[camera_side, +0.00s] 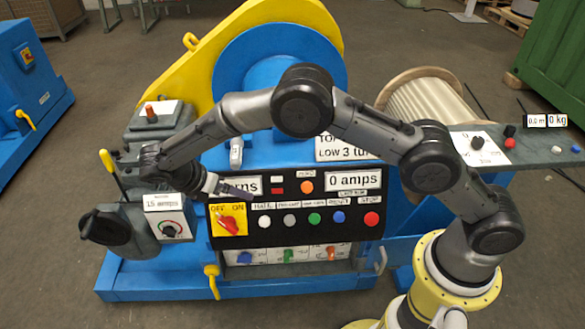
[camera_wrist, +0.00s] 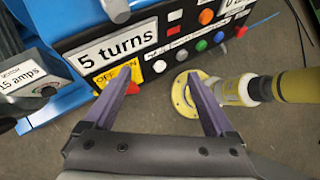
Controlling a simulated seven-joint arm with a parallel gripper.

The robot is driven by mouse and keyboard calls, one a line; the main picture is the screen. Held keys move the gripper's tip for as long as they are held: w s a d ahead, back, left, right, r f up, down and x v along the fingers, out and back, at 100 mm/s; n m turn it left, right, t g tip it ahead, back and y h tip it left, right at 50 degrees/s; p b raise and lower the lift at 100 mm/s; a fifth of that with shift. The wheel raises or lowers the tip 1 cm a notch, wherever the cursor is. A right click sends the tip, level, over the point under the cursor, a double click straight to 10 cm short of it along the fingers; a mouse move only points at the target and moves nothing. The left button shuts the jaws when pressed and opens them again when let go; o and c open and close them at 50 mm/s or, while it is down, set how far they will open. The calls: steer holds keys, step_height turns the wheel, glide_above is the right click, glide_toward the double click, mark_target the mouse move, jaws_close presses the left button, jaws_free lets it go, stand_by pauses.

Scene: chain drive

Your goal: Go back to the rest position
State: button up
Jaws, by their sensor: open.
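My gripper (camera_side: 213,186) hangs in front of the control panel of the blue machine, just above the yellow OFF/ON plate with its red rotary switch (camera_side: 229,223). In the wrist view my gripper (camera_wrist: 159,75) has its two purple-grey fingers spread wide with nothing between them. The left fingertip overlaps the yellow plate (camera_wrist: 104,78) in that picture; I cannot tell whether it touches. My arm arches from its yellow base at the lower right across the machine's front. A "5 turns" display (camera_wrist: 112,50) shows in the wrist view, and a "0 amps" display (camera_side: 354,180) in the side view.
A row of coloured buttons (camera_side: 314,218) runs along the panel. A "15 amps" dial box (camera_side: 168,220) and a black knob (camera_side: 104,226) stand at left. A yellow handle (camera_side: 212,281) sticks out below. A cable drum (camera_side: 432,105) is behind my arm. Open floor lies around.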

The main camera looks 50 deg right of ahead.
steer(key=s+d+r+m+y, duration=0.2)
steer(key=s+d+r+m, duration=0.15)
steer(key=r, duration=0.25)
steer(key=s+d+r+m+t+y, duration=0.1)
steer(key=s+d+r+m, duration=0.25)
steer(key=r, duration=0.35)
steer(key=s+d+r+m+y, duration=0.2)
steer(key=s+d+r+m, duration=0.15)
steer(key=s+r, duration=0.2)
steer(key=s+d+r+m+t+y, duration=0.1)
steer(key=s+d+m+t, duration=0.1)
steer(key=s+m, duration=0.3)
steer(key=s+d+m+t+y, duration=0.1)
steer(key=s+m, duration=0.4)
steer(key=s, duration=0.9)
steer(key=shift+d+r+t+y, duration=0.35)
steer(key=shift+d+t, duration=0.55)
steer(key=shift+d, duration=0.35)
steer(key=shift+s+m, duration=0.1)
steer(key=shift+m, duration=0.15)
